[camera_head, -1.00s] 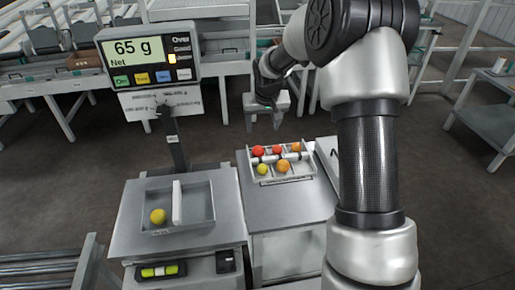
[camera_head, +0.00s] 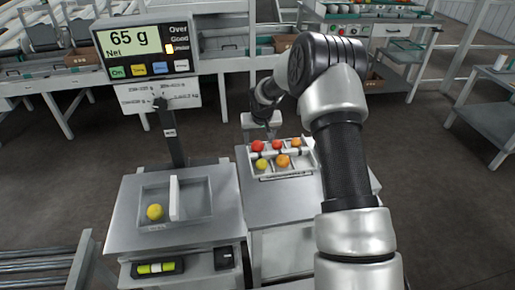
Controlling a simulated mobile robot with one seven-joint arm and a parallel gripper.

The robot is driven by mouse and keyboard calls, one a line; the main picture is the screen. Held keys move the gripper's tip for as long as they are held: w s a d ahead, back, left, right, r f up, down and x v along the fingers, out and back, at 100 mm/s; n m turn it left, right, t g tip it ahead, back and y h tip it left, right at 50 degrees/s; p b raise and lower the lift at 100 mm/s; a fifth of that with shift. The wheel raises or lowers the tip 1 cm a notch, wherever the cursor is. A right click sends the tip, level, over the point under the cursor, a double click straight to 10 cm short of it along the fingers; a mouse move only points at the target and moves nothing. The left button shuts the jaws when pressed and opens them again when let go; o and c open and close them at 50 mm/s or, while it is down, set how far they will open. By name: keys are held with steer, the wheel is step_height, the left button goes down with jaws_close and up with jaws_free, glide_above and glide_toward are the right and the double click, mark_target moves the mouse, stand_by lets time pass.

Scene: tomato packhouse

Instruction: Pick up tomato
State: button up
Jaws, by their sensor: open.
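Several tomatoes lie in a divided white tray (camera_head: 309,163) on the steel table. In its back row are a red tomato (camera_head: 257,146), a second red tomato (camera_head: 276,145) and an orange one (camera_head: 295,142). In its front row are a yellow tomato (camera_head: 262,164) and a larger orange tomato (camera_head: 282,160). Another yellow tomato (camera_head: 155,212) lies in the left part of the scale's pan. My gripper (camera_head: 262,122) is open and empty, just behind and above the back row of the tray. Its fingers are small and hard to make out.
The scale (camera_head: 120,241) stands left of the table (camera_head: 235,207), its display (camera_head: 133,40) reading 65 g net. A divider (camera_head: 175,198) splits the pan. Conveyor racks (camera_head: 60,85) run along the back. A side table (camera_head: 490,115) is at right.

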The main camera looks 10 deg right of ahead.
mark_target(258, 143)
steer(key=x, duration=0.4)
steer(key=shift+a+b, duration=0.15)
steer(key=shift+b, duration=0.15)
steer(key=shift+s, duration=0.1)
steer(key=shift+f, duration=0.1)
steer(key=c, duration=0.8)
steer(key=shift+c, duration=0.2)
